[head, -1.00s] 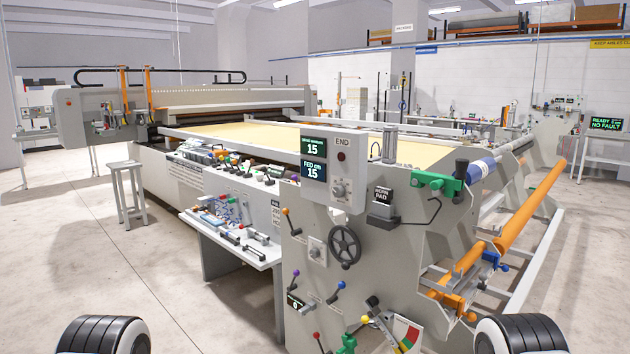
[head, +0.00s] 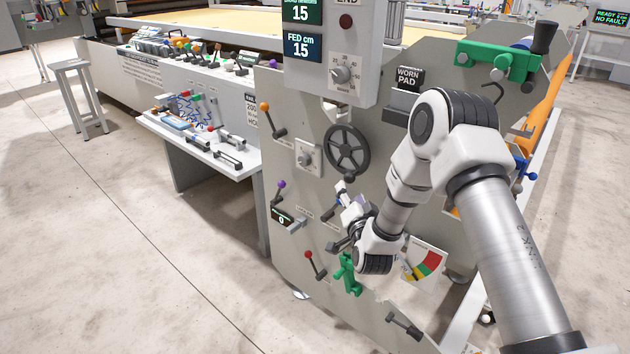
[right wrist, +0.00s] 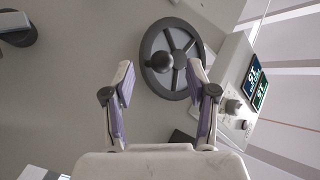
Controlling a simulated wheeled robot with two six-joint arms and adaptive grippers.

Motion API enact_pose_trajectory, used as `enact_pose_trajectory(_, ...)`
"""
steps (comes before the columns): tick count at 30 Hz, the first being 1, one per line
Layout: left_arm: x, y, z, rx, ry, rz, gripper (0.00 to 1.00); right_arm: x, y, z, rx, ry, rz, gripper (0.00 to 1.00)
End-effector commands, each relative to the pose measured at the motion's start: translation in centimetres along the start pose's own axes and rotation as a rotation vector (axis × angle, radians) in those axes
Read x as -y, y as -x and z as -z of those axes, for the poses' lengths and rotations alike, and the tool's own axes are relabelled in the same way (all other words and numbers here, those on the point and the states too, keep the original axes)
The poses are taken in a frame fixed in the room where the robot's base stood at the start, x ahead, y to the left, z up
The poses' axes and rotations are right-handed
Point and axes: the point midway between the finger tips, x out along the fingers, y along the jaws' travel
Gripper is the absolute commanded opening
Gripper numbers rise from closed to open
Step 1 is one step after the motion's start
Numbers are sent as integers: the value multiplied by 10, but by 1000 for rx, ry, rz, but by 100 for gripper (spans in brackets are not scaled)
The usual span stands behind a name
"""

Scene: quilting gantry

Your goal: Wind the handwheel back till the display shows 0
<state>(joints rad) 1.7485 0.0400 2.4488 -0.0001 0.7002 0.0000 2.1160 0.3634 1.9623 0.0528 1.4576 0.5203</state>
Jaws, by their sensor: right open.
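The dark spoked handwheel (head: 346,150) is mounted on the grey end panel. In the right wrist view the handwheel (right wrist: 172,58) is straight ahead, with its round dark knob (right wrist: 160,61) between my fingertips in the picture. My right gripper (head: 343,208) is open, just below the wheel in the head view; I cannot tell whether it touches the knob. The fingers also show in the right wrist view (right wrist: 160,72). The FED cm display (head: 303,47) reads 15, and the display above it (head: 301,12) also reads 15. My left gripper is not in view.
Levers with an orange knob (head: 265,106), a purple knob (head: 281,184) and a red knob (head: 308,255) stick out near the wheel. A selector box (head: 307,157) is left of it. The worn pad bin (head: 402,104) is to the right. Open floor lies at left.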

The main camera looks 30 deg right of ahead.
Motion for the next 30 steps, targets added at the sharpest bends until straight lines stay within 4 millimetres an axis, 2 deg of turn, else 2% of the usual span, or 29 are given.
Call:
enact_pose_trajectory(4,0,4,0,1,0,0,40,4,-17,3,-4,0,5,57)
enact_pose_trajectory(9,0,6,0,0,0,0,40,4,-50,2,-2,1,4,57)
enact_pose_trajectory(13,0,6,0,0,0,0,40,3,-70,2,0,1,3,57)
enact_pose_trajectory(16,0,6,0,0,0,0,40,3,-76,1,1,1,3,57)
enact_pose_trajectory(22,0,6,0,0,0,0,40,3,-77,1,2,1,2,57)
enact_pose_trajectory(23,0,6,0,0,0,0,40,3,-77,1,2,1,2,50)
enact_pose_trajectory(27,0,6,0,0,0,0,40,3,-77,1,2,2,2,1)
enact_pose_trajectory(30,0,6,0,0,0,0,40,3,-77,1,1,2,3,0)
